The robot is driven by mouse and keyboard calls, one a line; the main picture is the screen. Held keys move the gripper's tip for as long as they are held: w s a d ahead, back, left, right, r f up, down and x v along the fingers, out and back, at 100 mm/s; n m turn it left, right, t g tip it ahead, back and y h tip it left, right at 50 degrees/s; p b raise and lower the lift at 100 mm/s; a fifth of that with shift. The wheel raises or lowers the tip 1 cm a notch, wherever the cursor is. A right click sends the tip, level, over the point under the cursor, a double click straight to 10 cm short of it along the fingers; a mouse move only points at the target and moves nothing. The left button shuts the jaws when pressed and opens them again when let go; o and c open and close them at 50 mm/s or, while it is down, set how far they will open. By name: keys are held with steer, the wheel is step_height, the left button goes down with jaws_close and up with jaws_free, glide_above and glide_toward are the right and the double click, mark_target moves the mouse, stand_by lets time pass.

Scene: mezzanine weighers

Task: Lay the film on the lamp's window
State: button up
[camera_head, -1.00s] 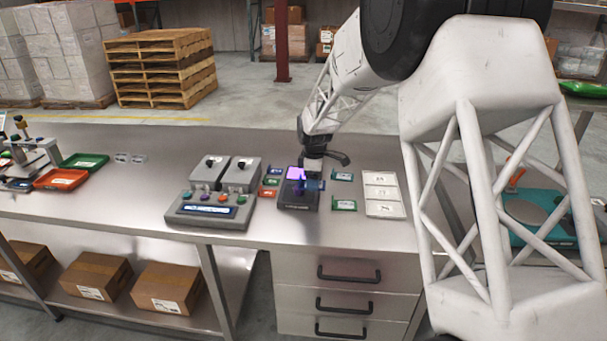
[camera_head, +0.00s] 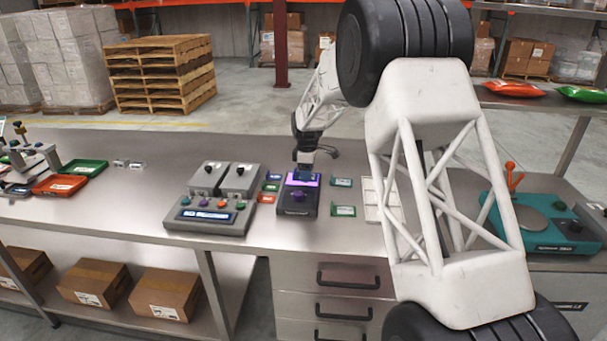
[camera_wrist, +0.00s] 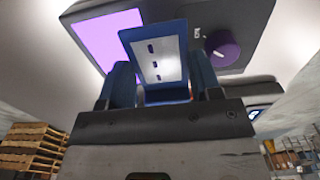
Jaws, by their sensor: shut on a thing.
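My gripper (camera_wrist: 162,82) is shut on a film (camera_wrist: 158,58), a small blue-framed card with a pale middle and several dark marks. The lamp is a dark grey box (camera_head: 297,207) with a purple knob (camera_wrist: 223,46) and a glowing violet window (camera_wrist: 110,42). In the wrist view the film stands beside the window and overlaps its edge in the picture. In the head view my gripper (camera_head: 306,167) is at the lamp's far end, by the lit window (camera_head: 294,183). I cannot tell whether the film touches the lamp.
A grey control box (camera_head: 211,213) with knobs and coloured buttons stands left of the lamp. Small coloured cards lie close on both sides, such as a red one (camera_head: 266,198) and a green one (camera_head: 344,211). A white tray (camera_head: 371,190) is at the right, partly behind my arm.

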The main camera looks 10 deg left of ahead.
steer(key=shift+w+a+f, duration=0.1)
steer(key=shift+w+a, duration=0.2)
steer(key=shift+w, duration=0.65)
steer(key=shift+w+a+f, duration=0.1)
steer(key=shift+w+a, duration=0.15)
steer(key=shift+w, duration=0.7)
steer(key=shift+w+a+f, duration=0.1)
steer(key=shift+w+a, duration=0.2)
steer(key=shift+w, duration=0.65)
steer(key=shift+f, duration=1.75)
steer(key=shift+f, duration=0.1)
steer(key=o, duration=0.9)
step_height(320, 180, up, 12)
